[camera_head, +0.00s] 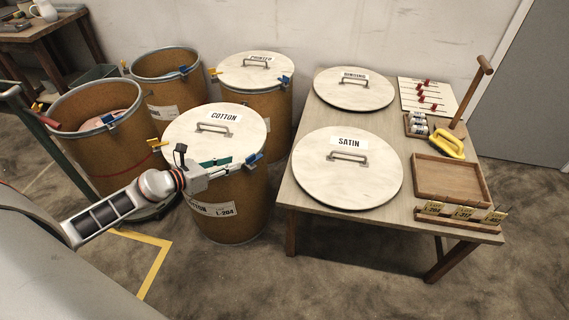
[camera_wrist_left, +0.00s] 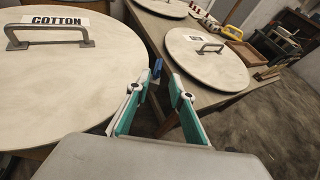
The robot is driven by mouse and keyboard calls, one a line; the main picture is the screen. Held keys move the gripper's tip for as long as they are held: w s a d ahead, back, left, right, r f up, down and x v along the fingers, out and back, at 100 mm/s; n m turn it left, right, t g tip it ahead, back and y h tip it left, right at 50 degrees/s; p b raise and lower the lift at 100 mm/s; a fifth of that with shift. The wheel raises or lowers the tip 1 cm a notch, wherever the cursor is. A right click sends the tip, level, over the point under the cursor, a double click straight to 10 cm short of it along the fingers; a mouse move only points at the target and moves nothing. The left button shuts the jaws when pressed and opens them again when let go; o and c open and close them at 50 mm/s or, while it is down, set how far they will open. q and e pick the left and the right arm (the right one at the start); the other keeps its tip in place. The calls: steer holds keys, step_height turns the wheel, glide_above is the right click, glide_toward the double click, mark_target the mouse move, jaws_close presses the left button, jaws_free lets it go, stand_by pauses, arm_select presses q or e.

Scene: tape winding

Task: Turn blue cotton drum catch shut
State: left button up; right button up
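The cotton drum (camera_head: 236,218) is a brown drum with a pale lid (camera_head: 188,135) labelled COTTON and a metal handle. Its blue catch (camera_head: 252,158) is at the rim on the right; I cannot tell whether it is fully shut. In the left wrist view, the blue catch (camera_wrist_left: 157,68) shows just beyond the fingertips, partly hidden by the left finger. My left gripper (camera_head: 232,162) is over the front right of the lid, pointing at the catch. Its green-padded fingers (camera_wrist_left: 157,84) are apart with nothing between them. My right gripper is not in view.
A yellow catch (camera_head: 156,143) is on the cotton drum's left rim. The printed-label drum (camera_head: 270,108) stands behind, and two open drums (camera_head: 140,150) (camera_head: 168,77) stand left. The table (camera_head: 296,190) on the right holds the SATIN lid (camera_head: 345,185), another lid and a wooden tray (camera_head: 450,180).

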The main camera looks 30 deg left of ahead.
mark_target(249, 157)
arm_select(q)
steer(key=shift+m, duration=0.6)
steer(key=b+x, duration=0.1)
steer(key=x, duration=0.7)
steer(key=shift+w+d+f+b, duration=0.2)
steer(key=shift+w+b, duration=0.15)
steer(key=shift+w, duration=0.15)
steer(key=shift+r, duration=0.1)
jaws_close()
